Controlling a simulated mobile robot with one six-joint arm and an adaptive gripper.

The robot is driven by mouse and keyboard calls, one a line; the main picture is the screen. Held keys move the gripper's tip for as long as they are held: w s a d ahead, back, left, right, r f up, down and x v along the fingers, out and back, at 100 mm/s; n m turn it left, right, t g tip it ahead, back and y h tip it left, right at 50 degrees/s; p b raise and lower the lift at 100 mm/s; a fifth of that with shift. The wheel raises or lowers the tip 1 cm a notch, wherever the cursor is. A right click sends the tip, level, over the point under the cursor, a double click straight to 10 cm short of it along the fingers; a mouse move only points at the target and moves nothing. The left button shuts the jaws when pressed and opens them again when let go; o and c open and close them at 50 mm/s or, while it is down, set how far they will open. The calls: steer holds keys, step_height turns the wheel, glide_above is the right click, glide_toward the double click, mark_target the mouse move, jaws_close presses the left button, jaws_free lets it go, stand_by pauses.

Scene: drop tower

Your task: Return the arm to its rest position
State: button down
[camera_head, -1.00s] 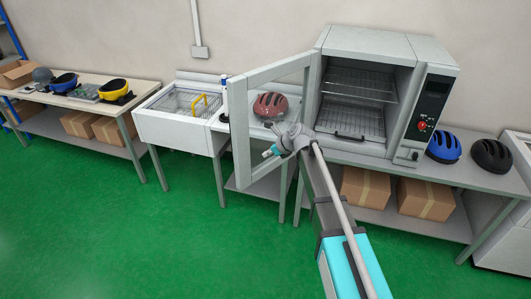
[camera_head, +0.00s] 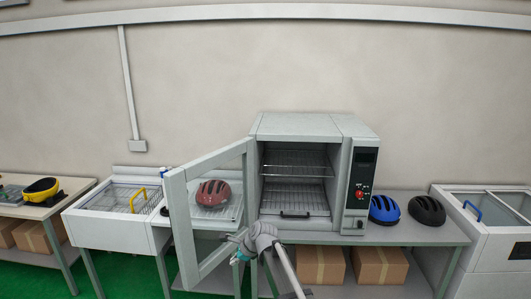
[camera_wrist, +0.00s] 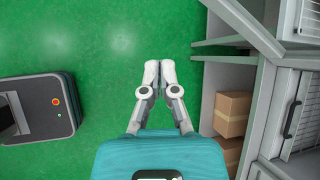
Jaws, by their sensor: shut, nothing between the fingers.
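My gripper (camera_wrist: 160,72) points down over the green floor in the wrist view, its two fingers together and nothing between them. In the head view my arm reaches up from the bottom edge, and its teal-tipped end (camera_head: 240,257) is in front of the lower part of the open oven door (camera_head: 178,215). The fingers are too small to make out there. Whether the arm touches the door cannot be told from this view.
The oven (camera_head: 316,127) stands open with empty racks on a bench. A red helmet (camera_head: 213,194) shows through the door frame. Blue (camera_head: 384,208) and black (camera_head: 427,210) helmets sit to the right. Cardboard boxes (camera_wrist: 232,114) lie on the shelf below. Open floor (camera_wrist: 90,40) lies left of my gripper.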

steer(key=s+d+f+n+g+h+b, duration=0.1)
steer(key=s+d+f+n+h+b, duration=0.1)
steer(key=s+d+n, duration=0.6)
steer(key=s+d+f+n+g+h+b, duration=0.1)
steer(key=s+d+f+n+h+b, duration=0.2)
steer(key=s+d+f+n, duration=0.4)
steer(key=s+d+n, duration=0.1)
steer(key=s+d, duration=0.2)
steer(key=d, duration=0.3)
steer(key=s+d+n+h, duration=0.1)
steer(key=s+d, duration=0.1)
steer(key=d, duration=0.5)
steer(key=shift+s+f+g+h+b, duration=0.3)
steer(key=shift+s, duration=0.1)
